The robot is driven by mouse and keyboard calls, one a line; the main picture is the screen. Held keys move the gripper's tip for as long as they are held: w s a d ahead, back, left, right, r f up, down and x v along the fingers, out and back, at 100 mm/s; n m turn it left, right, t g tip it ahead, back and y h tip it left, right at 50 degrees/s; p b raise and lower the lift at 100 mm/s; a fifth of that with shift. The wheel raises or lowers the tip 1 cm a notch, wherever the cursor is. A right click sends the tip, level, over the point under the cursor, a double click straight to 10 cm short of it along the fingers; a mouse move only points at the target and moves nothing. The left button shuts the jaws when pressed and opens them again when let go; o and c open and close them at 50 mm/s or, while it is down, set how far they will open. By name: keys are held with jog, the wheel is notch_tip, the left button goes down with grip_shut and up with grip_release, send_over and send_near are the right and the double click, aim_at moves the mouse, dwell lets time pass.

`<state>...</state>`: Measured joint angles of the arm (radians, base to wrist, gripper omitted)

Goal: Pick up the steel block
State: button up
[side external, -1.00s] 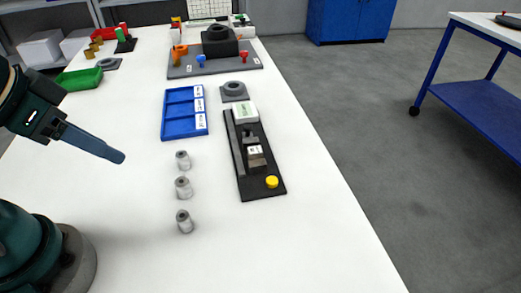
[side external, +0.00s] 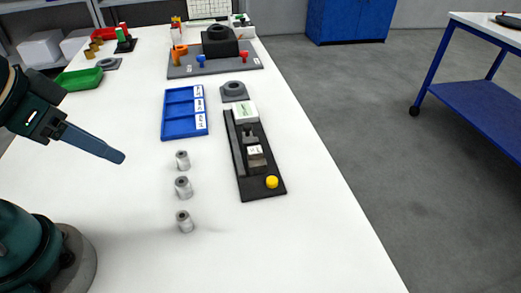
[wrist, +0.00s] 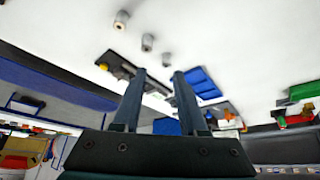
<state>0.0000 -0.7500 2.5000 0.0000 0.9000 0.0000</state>
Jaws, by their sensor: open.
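Several small grey cylindrical pieces stand in a row on the white table in the side view: a far one (side external: 182,160), a middle one (side external: 183,187) and a near one (side external: 184,221). They look like metal, and I cannot tell which one counts as the steel block. The three also show in the wrist view, as a left one (wrist: 121,20), a middle one (wrist: 148,42) and a right one (wrist: 166,59). My gripper (side external: 120,156) is left of the row, above the table and apart from the pieces. In the wrist view its two fingers (wrist: 158,74) are spread with nothing between them.
A blue three-compartment tray (side external: 163,128) lies beyond the cylinders. A black fixture board (side external: 266,191) with a yellow button (side external: 272,182) lies to their right. A grey ring-shaped part (side external: 234,91) and a green bin (side external: 79,79) are farther back. The near table is clear.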

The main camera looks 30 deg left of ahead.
dwell(0.4)
jog(key=o, duration=0.5)
